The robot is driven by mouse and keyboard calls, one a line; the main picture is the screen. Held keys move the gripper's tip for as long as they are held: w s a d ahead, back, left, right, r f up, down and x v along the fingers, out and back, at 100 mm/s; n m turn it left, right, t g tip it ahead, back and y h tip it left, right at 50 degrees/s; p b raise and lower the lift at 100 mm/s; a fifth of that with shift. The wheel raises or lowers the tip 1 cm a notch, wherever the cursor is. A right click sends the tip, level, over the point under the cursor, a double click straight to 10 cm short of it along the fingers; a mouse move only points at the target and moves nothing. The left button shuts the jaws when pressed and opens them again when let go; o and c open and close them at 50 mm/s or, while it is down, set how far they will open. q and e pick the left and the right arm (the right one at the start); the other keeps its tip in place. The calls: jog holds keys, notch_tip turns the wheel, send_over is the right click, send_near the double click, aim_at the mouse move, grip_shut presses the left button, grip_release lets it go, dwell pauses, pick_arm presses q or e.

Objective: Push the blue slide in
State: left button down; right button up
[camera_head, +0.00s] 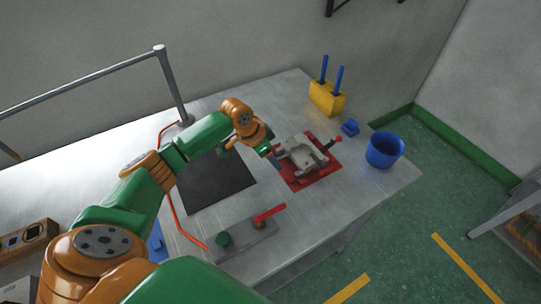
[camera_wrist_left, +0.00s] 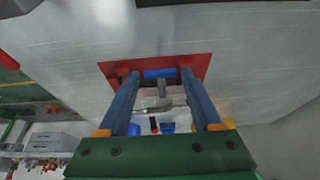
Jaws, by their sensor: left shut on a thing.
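A grey mould block (camera_head: 303,155) sits on a red mat (camera_head: 297,184) toward the right of the table. A red handle (camera_head: 333,141) sticks out at its far right side. My left gripper (camera_head: 274,161) is low at the block's left side, over the mat's left edge. In the left wrist view its two long fingers (camera_wrist_left: 160,76) stand apart, with the blue slide (camera_wrist_left: 158,73) between their tips, above the red mat (camera_wrist_left: 112,68). The gripper is shut on the slide. In the head view the slide is mostly hidden by the gripper. My right gripper is not in view.
A yellow holder with two blue rods (camera_head: 326,97), a small blue block (camera_head: 350,127) and a blue bucket (camera_head: 384,150) stand right of the mould. A black mat (camera_head: 215,183) lies left. A grey plate with a red lever (camera_head: 245,238) lies near the front edge.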

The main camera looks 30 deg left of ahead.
pick_arm(q)
jog(key=shift+w+d, duration=0.3)
jog(key=shift+w, duration=0.25)
jog(key=shift+w+d, duration=0.3)
jog(key=shift+w, duration=0.25)
jog(key=shift+c, duration=1.4)
grip_release()
jog(key=shift+o, duration=1.2)
jog(key=shift+w, duration=0.1)
jog(key=b+v, duration=0.1)
jog(key=v, duration=0.6)
